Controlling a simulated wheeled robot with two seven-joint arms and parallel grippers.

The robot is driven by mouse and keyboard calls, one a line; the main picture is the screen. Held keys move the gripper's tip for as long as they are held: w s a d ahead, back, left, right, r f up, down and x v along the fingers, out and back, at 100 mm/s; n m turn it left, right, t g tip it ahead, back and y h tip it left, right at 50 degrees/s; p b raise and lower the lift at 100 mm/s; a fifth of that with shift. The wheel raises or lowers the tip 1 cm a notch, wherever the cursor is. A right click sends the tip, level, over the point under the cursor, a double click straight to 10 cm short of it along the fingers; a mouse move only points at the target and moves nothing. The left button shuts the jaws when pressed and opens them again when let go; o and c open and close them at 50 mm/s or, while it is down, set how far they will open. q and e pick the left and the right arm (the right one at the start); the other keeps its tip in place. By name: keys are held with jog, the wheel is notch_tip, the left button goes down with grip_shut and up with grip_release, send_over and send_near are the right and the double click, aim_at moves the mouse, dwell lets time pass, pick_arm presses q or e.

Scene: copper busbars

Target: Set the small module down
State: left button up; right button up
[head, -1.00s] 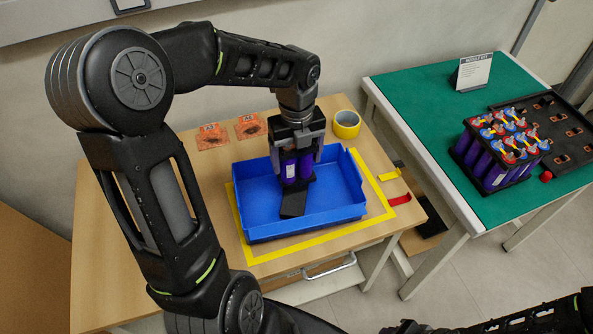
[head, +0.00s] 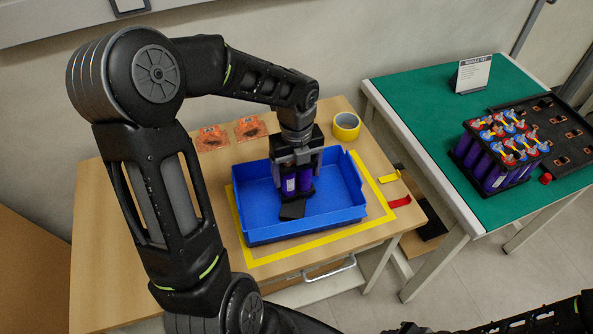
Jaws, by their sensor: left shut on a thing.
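The small module (head: 291,184) is a group of purple cylindrical cells with a black base. It is upright inside the blue tray (head: 257,210) on the wooden table. My left gripper (head: 297,160) comes down over it from above and is shut on it. The gripper hides the module's top. A flat black piece (head: 292,210) shows at the module's front foot, in the tray. I cannot tell whether the module's base touches the tray floor. My right gripper is not clearly visible; only part of my right arm shows at the bottom right.
Yellow tape (head: 290,250) frames the tray. A yellow tape roll (head: 346,126) and two orange cards (head: 211,138) lie behind it. On the green table (head: 425,110) stand a larger purple-cell module (head: 497,150), a black tray (head: 560,125) and a sign (head: 473,74).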

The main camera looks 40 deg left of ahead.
pick_arm(q)
jog(key=o, duration=2.1)
jog(key=shift+f, duration=0.15)
jog(key=shift+c, duration=0.2)
notch_tip(320, 180, up, 12)
jog(key=shift+r, duration=0.2)
